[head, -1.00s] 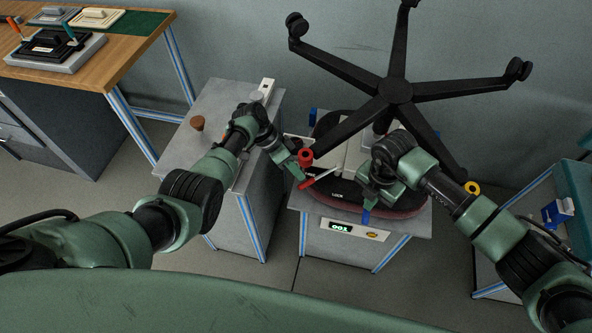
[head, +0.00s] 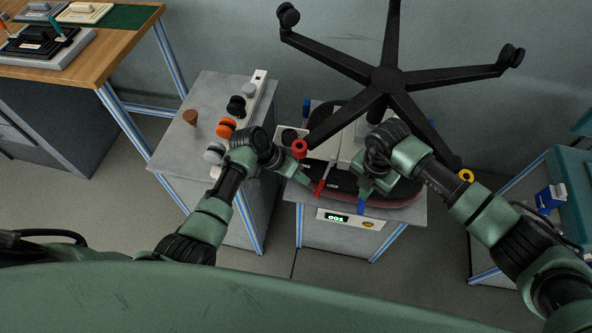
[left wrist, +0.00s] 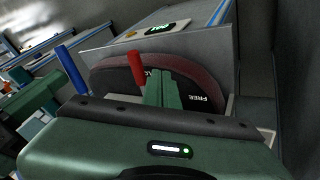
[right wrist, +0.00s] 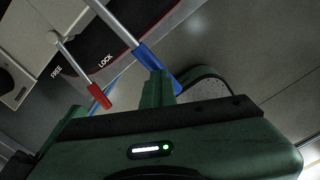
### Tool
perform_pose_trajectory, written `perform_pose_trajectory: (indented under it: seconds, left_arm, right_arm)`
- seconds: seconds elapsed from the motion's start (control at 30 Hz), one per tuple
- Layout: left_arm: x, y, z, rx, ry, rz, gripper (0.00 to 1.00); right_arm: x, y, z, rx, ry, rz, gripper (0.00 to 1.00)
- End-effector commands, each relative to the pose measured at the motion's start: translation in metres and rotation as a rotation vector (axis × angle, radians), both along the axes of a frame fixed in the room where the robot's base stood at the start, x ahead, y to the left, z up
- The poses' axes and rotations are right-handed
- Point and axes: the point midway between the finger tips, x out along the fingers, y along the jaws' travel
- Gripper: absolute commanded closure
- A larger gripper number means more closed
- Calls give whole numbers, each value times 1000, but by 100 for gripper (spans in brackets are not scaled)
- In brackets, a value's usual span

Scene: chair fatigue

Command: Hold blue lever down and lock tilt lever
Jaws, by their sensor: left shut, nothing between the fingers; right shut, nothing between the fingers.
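The red-handled tilt lever (head: 319,188) lies between the FREE and LOCK labels on the dark seat plate, close beside LOCK in the head view. Its handle also shows in the left wrist view (left wrist: 136,68) and right wrist view (right wrist: 99,96). My left gripper (head: 311,188) is shut and empty, beside the red handle on its FREE side; contact is unclear. The blue lever (head: 361,208) points toward the front edge; its handle shows in the right wrist view (right wrist: 158,66). My right gripper (right wrist: 158,88) is shut and empty, its fingertips overlapping the blue handle.
The upturned black chair base (head: 384,79) stands over the seat. A grey side cabinet (head: 180,150) to the left carries several knobs. A display box (head: 350,220) is on the stand's front. A yellow ring (head: 466,176) is at right. Floor in front is clear.

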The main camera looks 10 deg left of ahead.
Motion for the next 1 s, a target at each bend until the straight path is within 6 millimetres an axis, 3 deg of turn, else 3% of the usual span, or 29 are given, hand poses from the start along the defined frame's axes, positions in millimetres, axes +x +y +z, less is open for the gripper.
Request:
perform_pose_trajectory:
  seconds: [0.4, 1.0]
  left_arm:
    - [-12, -23, 1, -2, -4, 97, 100]
    - [-14, -26, 1, -2, -3, 95, 100]
  right_arm:
    - [1, -4, -3, -8, -4, -5, 100]
    - [1, -4, -3, -8, -2, -5, 100]
